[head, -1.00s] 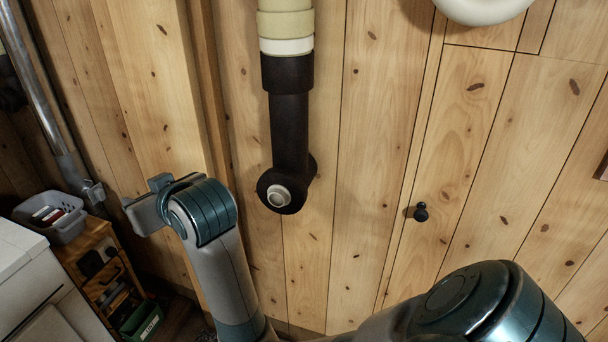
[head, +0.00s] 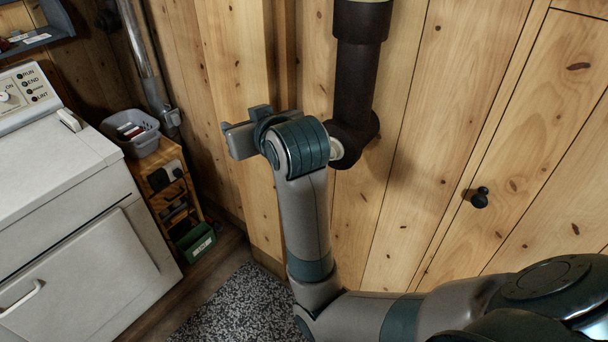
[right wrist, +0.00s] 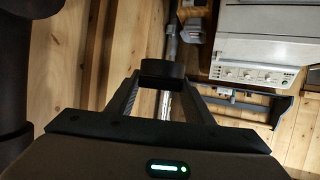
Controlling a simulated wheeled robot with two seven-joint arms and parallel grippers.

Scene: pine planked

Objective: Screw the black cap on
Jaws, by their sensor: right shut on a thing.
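The dark pipe (head: 356,85) comes down the plank wall in the head view and bends at its lower end. A pale round open end (head: 338,151) shows there, partly behind my right wrist. My right gripper (head: 240,138) is left of this end, pointing left and away from it. In the right wrist view the gripper (right wrist: 162,84) is shut on the black cap (right wrist: 162,70), held between the fingertips. The cap is apart from the pipe. In the head view I cannot make the cap out clearly. My left gripper is in no view.
A white washer-like appliance (head: 70,195) stands at left. Beside it are a small wooden shelf (head: 160,180) with a grey basket (head: 130,143) and a green box (head: 197,243). A metal pipe (head: 146,60) runs up the corner. A black knob (head: 480,198) is on the wall at right.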

